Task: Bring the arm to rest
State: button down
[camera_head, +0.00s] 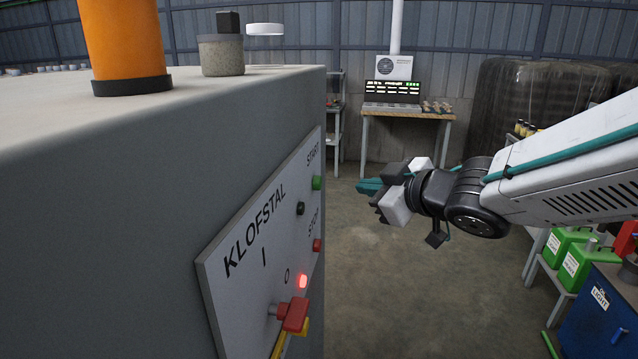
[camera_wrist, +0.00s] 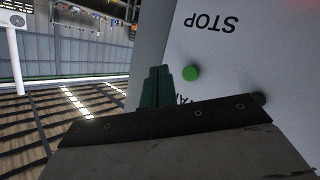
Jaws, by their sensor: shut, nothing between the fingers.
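My arm reaches in from the right in the head view. My gripper (camera_head: 368,187) is at its end, with its teal fingers pointing left toward the control panel (camera_head: 240,240). The fingers are shut and empty. In the wrist view my gripper (camera_wrist: 155,80) shows its teal fingers together, with the panel (camera_wrist: 240,60) and a green button (camera_wrist: 190,73) just to their right. In the head view there is a visible gap between the fingers and the panel. The lettering on the panel is upside down in the wrist view.
The grey cabinet (camera_head: 100,200) fills the left side. Its panel carries a green button (camera_head: 317,183), a lit red lamp (camera_head: 302,281) and a red handle (camera_head: 294,315). A workbench (camera_head: 406,114) stands at the back, a blue box (camera_head: 600,315) at right. Open floor lies below my gripper.

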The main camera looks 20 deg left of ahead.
jog(key=s+d+f+m+h, duration=0.1)
jog(key=d+f+m+h, duration=0.25)
jog(key=d, duration=0.45)
jog(key=d+f+m+h, duration=0.2)
jog(key=d+h, duration=0.2)
jog(key=d, duration=0.3)
jog(key=s+d+f+m+h, duration=0.1)
jog(key=d+f+m+h, duration=0.25)
jog(key=d, duration=0.45)
jog(key=s+d+r+m+g, duration=0.1)
jog(key=s+d+m+g, duration=0.2)
jog(key=s+d, duration=0.6)
jog(key=s+d+r+m+g+h, duration=0.1)
jog(key=s+d+m+g, duration=0.2)
jog(key=s+d, duration=0.7)
jog(key=s+m, duration=0.2)
jog(key=s, duration=0.3)
jog(key=shift+d+r+m+h, duration=0.2)
jog(key=shift+r+m+h, duration=0.1)
